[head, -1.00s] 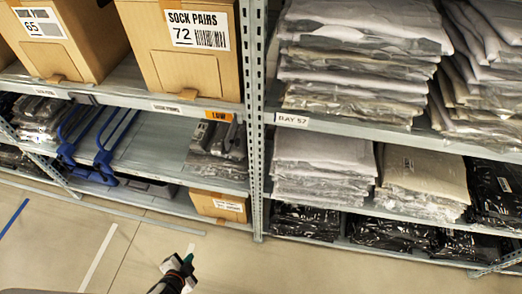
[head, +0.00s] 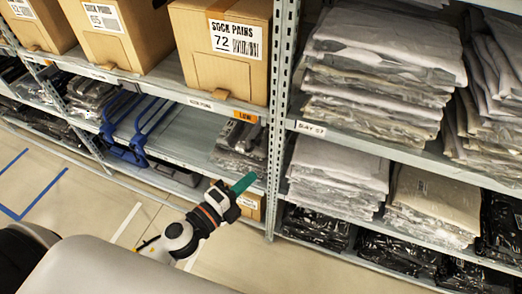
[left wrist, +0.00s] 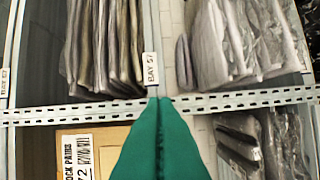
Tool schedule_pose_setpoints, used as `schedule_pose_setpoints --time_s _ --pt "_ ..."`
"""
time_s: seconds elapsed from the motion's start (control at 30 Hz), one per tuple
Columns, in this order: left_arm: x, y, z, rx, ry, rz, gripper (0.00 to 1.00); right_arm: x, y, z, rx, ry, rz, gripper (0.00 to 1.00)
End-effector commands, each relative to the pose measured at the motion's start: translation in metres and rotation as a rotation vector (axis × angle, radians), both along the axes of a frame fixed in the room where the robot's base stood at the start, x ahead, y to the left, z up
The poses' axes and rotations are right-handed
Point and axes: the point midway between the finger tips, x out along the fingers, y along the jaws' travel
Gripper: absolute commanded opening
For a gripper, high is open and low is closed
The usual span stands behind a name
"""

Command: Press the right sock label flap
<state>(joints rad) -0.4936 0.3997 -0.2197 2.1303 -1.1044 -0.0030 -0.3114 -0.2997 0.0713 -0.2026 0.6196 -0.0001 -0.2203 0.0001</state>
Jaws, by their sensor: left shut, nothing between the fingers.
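Under the box marked SOCK PAIRS 72 (head: 222,55), the shelf edge carries an orange LOW tag (head: 245,116) and a white label strip (head: 201,104) to its left. I cannot tell for certain which one is the flap. My left gripper (head: 244,183) has green fingers, shut and empty, below the orange tag in the picture and apparently in front of the lower shelf. In the left wrist view the shut green fingers (left wrist: 160,125) point at the rack, with the sock box (left wrist: 85,150) at lower left. The tag is not clear there. My right gripper is not in view.
A perforated upright (head: 282,110) stands right of the sock box. Bagged garments (head: 338,165) fill the bay to its right. Packs (head: 240,148) lie on the shelf below the tag. Blue frames (head: 150,125) stand to the left. The floor in front is clear.

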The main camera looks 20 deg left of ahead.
Motion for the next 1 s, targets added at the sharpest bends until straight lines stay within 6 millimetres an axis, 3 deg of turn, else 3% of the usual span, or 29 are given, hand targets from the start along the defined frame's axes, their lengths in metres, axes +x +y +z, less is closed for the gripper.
schedule_pose_setpoints --time_s 0.27,0.67,1.0 --pt "0.016 -0.006 0.002 -0.003 0.0 0.001 0.0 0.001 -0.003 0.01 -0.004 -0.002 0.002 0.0" --pt "0.093 -0.037 0.001 -0.002 0.0 0.002 0.0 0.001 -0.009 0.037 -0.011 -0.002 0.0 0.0" --pt "0.095 0.0 -0.001 -0.002 0.003 0.001 0.0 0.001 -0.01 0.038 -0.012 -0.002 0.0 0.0"
